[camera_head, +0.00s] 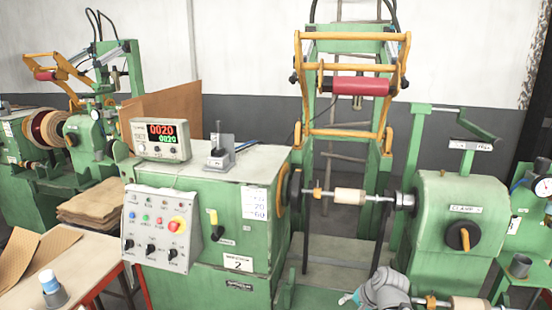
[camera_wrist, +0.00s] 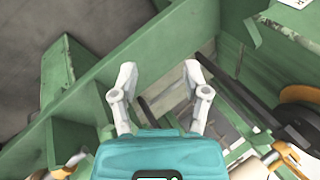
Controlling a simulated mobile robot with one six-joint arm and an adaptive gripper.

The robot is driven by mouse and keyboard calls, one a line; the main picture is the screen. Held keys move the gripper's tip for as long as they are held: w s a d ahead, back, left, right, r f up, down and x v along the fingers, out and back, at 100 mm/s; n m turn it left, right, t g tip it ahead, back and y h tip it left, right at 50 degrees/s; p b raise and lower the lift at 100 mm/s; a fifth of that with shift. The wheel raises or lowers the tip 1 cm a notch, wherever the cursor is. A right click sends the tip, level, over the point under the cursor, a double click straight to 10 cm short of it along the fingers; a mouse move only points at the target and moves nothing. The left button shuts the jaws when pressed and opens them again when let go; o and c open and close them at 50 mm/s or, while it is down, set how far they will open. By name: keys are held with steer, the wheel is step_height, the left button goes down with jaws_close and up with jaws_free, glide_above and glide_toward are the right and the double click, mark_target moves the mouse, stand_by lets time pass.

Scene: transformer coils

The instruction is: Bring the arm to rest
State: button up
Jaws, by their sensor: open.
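In the wrist view my gripper (camera_wrist: 160,75) has its two pale fingers spread apart, with nothing between them. Below the fingers is its teal body. Beyond them are green machine beams and a gap down to pale bars and the floor. In the head view a grey rounded part of my arm shows at the bottom edge, in front of the winding machine; the fingers cannot be made out there.
A winding machine (camera_head: 215,190) carries a bobbin (camera_head: 350,195) on its shaft, facing a green tailstock (camera_head: 460,225). Another pale bobbin (camera_head: 468,303) is at the bottom edge. A red roller (camera_head: 361,86) hangs above. An orange-edged table (camera_head: 75,275) stands lower left.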

steer(key=s+a+n+g+h+p, duration=0.1)
steer(key=s+a+n+g+h, duration=0.3)
steer(key=s+n, duration=0.2)
steer(key=shift+s+a+f+n, duration=0.2)
steer(key=shift+a+f+n, duration=0.2)
steer(key=shift+n, duration=0.2)
stand_by(1.1)
